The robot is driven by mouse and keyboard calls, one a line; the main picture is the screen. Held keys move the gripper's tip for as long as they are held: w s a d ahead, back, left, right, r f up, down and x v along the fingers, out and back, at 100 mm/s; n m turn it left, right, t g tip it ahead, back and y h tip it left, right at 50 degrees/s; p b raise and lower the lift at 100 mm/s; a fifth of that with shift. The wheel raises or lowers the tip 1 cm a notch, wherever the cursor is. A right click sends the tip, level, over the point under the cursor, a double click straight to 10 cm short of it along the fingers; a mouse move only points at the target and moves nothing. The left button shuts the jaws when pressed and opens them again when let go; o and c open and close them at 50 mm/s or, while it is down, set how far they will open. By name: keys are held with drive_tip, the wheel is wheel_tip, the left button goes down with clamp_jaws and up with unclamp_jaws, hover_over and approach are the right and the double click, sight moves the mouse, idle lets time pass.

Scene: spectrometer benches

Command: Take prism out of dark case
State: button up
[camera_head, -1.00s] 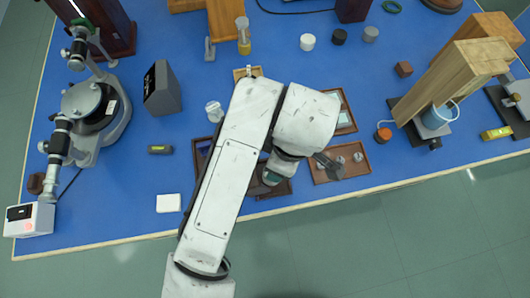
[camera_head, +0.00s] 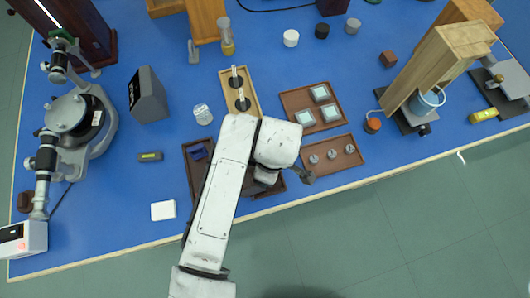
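A dark brown case (camera_head: 190,170) lies near the front of the blue bench, left of centre, with a dark blue piece (camera_head: 199,153) in its upper left. My arm covers most of this case. I cannot make out a prism in the part that shows. My gripper (camera_head: 308,178) shows only as a small grey tip beyond my white arm, between the case and the tray of small discs. Its fingers are too small and partly hidden to tell whether they are open or hold something.
A tray with pale square pieces (camera_head: 284,100), a tray with small round pieces (camera_head: 357,159) and a wooden holder with upright cylinders (camera_head: 226,83) surround my arm. A spectrometer (camera_head: 100,135) stands left. A wooden stand (camera_head: 430,70) rises right. Blue bench near the white block (camera_head: 163,210) is clear.

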drive_tip(key=shift+c, duration=0.4)
drive_tip(key=c, duration=0.8)
drive_tip(key=shift+o, duration=0.2)
drive_tip(key=shift+d, duration=0.1)
